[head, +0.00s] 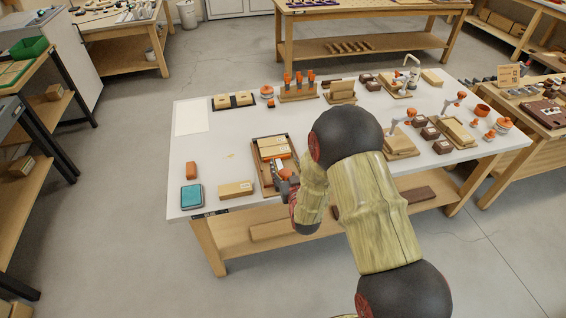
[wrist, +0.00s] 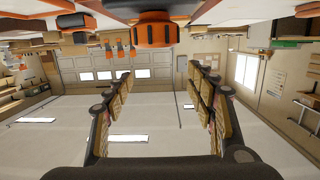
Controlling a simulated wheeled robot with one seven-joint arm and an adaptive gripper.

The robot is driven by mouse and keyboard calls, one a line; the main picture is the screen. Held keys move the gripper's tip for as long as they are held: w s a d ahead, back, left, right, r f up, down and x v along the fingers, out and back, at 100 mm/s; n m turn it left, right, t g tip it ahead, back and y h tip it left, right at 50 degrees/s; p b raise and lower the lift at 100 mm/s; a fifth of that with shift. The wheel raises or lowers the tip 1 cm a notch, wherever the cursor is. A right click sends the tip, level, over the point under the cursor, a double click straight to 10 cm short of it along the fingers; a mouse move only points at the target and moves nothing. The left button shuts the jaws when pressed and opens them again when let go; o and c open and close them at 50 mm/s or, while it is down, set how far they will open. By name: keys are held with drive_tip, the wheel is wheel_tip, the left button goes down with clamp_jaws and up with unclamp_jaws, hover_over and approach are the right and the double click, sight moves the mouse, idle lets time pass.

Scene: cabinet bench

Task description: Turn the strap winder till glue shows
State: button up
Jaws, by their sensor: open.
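A wooden tray (head: 266,186) stands near the front middle of the white bench, with pale blocks and an orange strip in it. An orange knob (head: 285,174) shows at its front right end, close to my gripper (head: 284,187). I cannot tell for sure whether this knob is the strap winder, and no glue can be made out. In the wrist view, which is upside down, a dark-banded orange knob (wrist: 152,30) lies ahead of my gripper (wrist: 160,72). The two fingers are spread apart with nothing between them. My arm hides part of the bench.
Fixtures with orange knobs (head: 461,96) crowd the right.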

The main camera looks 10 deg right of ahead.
sight(287, 178)
drive_tip(key=shift+t, duration=0.9)
drive_tip(key=s+f, duration=0.1)
drive_tip(key=f, duration=0.2)
drive_tip(key=s+f, duration=0.1)
drive_tip(key=shift+s+f, duration=0.3)
drive_tip(key=shift+s, duration=0.05)
drive_tip(key=w, duration=0.7)
drive_tip(key=shift+w+d+b, duration=0.2)
drive_tip(key=shift+w+b, duration=0.1)
drive_tip(key=shift+b, duration=0.1)
drive_tip(key=shift+c, duration=0.5)
drive_tip(key=c, duration=1.1)
drive_tip(key=shift+c, duration=0.9)
